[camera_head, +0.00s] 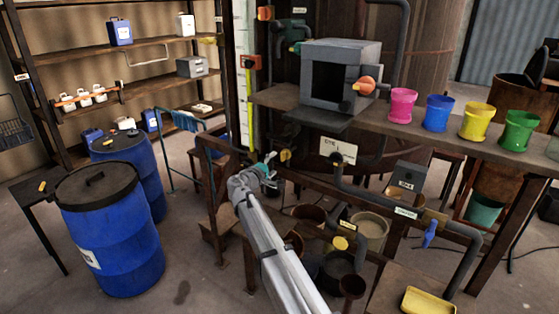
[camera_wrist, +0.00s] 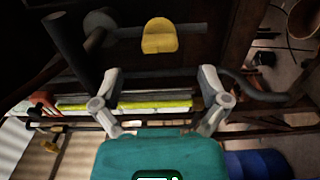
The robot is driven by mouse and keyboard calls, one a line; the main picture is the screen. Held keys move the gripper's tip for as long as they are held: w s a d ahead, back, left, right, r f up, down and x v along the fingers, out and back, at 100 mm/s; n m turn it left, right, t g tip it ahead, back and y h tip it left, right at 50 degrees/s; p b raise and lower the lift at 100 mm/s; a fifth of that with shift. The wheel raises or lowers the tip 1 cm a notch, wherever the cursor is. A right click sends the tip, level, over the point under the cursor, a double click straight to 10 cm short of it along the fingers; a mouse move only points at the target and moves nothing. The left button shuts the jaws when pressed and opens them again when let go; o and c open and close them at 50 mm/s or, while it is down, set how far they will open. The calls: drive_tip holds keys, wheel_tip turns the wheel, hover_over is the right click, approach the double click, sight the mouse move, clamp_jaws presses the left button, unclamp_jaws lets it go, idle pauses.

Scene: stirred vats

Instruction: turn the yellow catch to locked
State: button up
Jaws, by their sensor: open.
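A yellow catch (camera_wrist: 160,36) with a rounded end shows at the top middle of the wrist view, in front of a dark surface and beside a dark rod. In the head view a small yellow-orange piece (camera_head: 285,155) just right of my gripper appears to be the same catch. My gripper (camera_wrist: 160,76) is open and empty, its two grey fingers spread wide. The catch lies beyond the fingertips, roughly centred between them, with a gap. In the head view my gripper (camera_head: 268,164) is low beside the bench frame. The catch's markings cannot be read.
Dark pipes run around the catch; one with a blue handle (camera_head: 430,233) is at right. A shelf above holds a grey open box (camera_head: 340,75) and coloured pots, including a pink one (camera_head: 402,104). Blue drums (camera_head: 110,235) stand left. Buckets (camera_head: 370,230) stand below.

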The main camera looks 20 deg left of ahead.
drive_tip(key=shift+v, duration=3)
drive_tip(key=s+d+f+m+g+h+b, duration=0.1)
drive_tip(key=d+f+m+g, duration=0.25)
drive_tip(key=d, duration=0.85)
drive_tip(key=s+d+f+m+g+h, duration=0.1)
drive_tip(key=d+f+m+g, duration=0.3)
drive_tip(key=d, duration=0.8)
drive_tip(key=s+d+f+m+g+h+b, duration=0.1)
drive_tip(key=d+f+g, duration=0.35)
drive_tip(key=d, duration=0.75)
drive_tip(key=s+d+f+m+g+y, duration=0.2)
drive_tip(key=s+d+f+m+y, duration=0.1)
drive_tip(key=s+d, duration=0.6)
drive_tip(key=s+d+f+m+g+y+b, duration=0.1)
drive_tip(key=s+d+f+m+g+y, duration=0.2)
drive_tip(key=s+d+f, duration=0.3)
drive_tip(key=shift+s+d+f+m+y, duration=0.35)
drive_tip(key=shift+s+d+y, duration=0.35)
drive_tip(key=shift+s+d, duration=1.3)
drive_tip(key=shift+s+a, duration=0.45)
drive_tip(key=shift+a, duration=0.1)
